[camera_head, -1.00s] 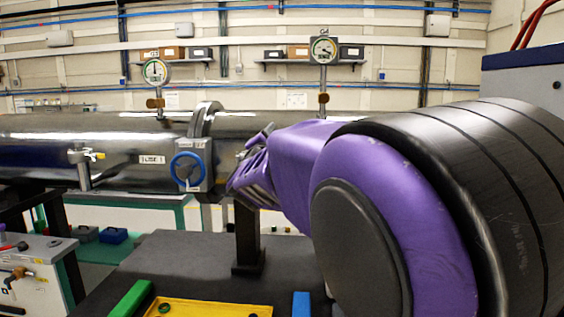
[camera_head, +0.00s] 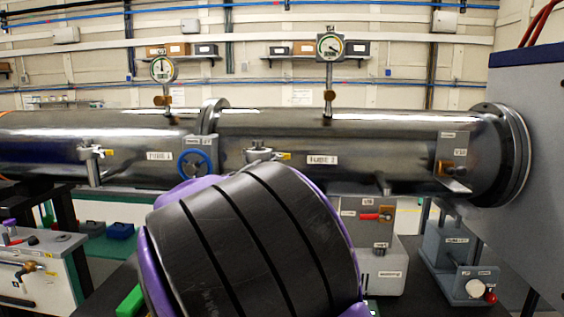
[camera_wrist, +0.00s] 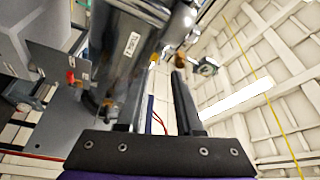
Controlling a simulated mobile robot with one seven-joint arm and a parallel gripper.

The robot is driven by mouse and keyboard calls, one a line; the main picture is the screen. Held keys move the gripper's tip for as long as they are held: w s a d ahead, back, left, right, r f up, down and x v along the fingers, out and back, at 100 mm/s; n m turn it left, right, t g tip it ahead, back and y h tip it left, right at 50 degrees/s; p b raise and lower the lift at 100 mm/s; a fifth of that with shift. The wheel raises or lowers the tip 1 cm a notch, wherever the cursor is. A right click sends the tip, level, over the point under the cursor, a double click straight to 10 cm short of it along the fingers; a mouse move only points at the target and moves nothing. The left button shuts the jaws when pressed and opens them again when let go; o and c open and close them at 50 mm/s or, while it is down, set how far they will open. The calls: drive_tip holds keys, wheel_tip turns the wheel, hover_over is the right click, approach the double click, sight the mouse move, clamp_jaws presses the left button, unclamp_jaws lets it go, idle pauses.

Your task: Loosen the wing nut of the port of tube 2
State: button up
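Tube 2 (camera_head: 400,140) is the right-hand steel tube in the head view, with its "TUBE 2" label (camera_head: 322,160). Its port (camera_head: 259,151) is a short metal fitting left of the label, with a small yellow part (camera_head: 284,156) beside it that may be the wing nut. The lower part of the port is hidden by my arm. In the wrist view a labelled steel tube (camera_wrist: 125,65) runs away beyond the fingers; I cannot tell which tube it is. My gripper (camera_wrist: 155,92) looks open, with nothing visible between its fingers. The head view hides it behind my arm.
Tube 1 (camera_head: 120,135) joins at the left, with its own port (camera_head: 92,163) and a blue-wheeled valve (camera_head: 195,162) at the joint. Gauges (camera_head: 330,46) stand above both tubes. Valve boxes (camera_head: 378,240) stand below at right. A grey cabinet (camera_head: 530,150) bounds the right.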

drive_tip(key=x, duration=0.8)
drive_tip(key=shift+c, duration=0.3)
clamp_jaws()
